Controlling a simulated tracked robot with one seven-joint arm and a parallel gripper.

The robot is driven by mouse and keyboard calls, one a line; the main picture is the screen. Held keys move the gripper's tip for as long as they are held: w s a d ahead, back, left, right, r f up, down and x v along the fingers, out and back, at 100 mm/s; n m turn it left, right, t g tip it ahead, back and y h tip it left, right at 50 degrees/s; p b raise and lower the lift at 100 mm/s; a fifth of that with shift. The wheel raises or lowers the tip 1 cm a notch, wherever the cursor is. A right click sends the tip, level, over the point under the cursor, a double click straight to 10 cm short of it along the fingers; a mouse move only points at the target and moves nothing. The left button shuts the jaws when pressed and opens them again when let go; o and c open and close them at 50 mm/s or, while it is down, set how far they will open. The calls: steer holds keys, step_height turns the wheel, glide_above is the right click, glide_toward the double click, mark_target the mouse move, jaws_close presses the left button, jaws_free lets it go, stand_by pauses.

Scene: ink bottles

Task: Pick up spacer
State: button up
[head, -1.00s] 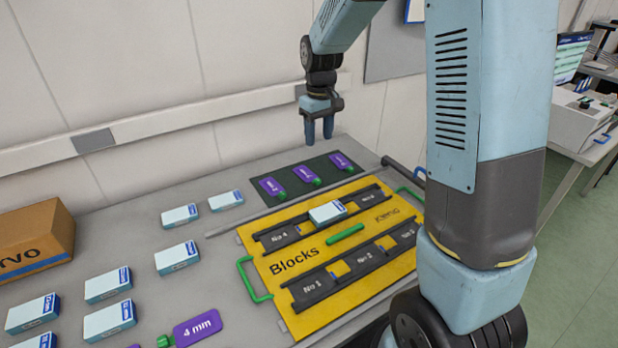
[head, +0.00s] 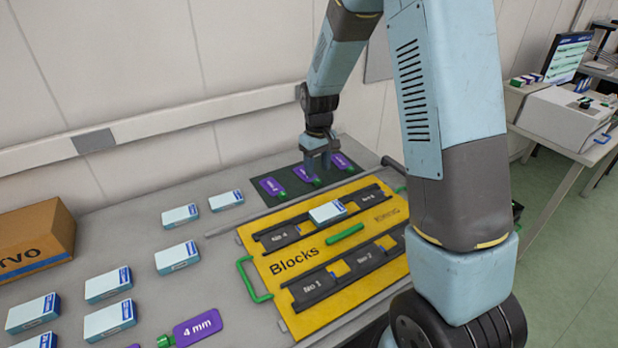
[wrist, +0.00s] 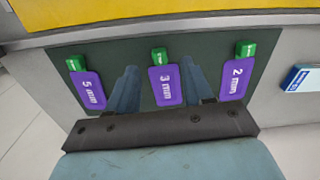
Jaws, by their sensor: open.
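Three purple spacers with green ends lie on a dark mat (wrist: 215,58) near the wall. In the wrist view they read 5 mm (wrist: 90,90), 3 mm (wrist: 166,86) and 2 mm (wrist: 236,80). A fourth spacer, marked 4 mm (head: 197,327), lies at the front of the bench. My gripper (head: 318,170) is open above the mat, pointing down over the middle spacer. In the wrist view its two fingers (wrist: 161,76) stand on either side of the 3 mm spacer, with nothing held. I cannot tell how far above the mat the fingertips are.
A yellow Blocks board (head: 290,268) with dark slotted rails and green handles lies in front of the mat. A white box (head: 327,212) sits on its back rail. Several white boxes (head: 177,257) lie to the left, beside a cardboard box (head: 35,240). A bar separates mat and board.

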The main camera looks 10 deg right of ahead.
mark_target(318, 180)
steer(key=f, duration=0.4)
steer(key=shift+s+d, duration=0.1)
steer(key=shift+s, duration=0.1)
jaws_close()
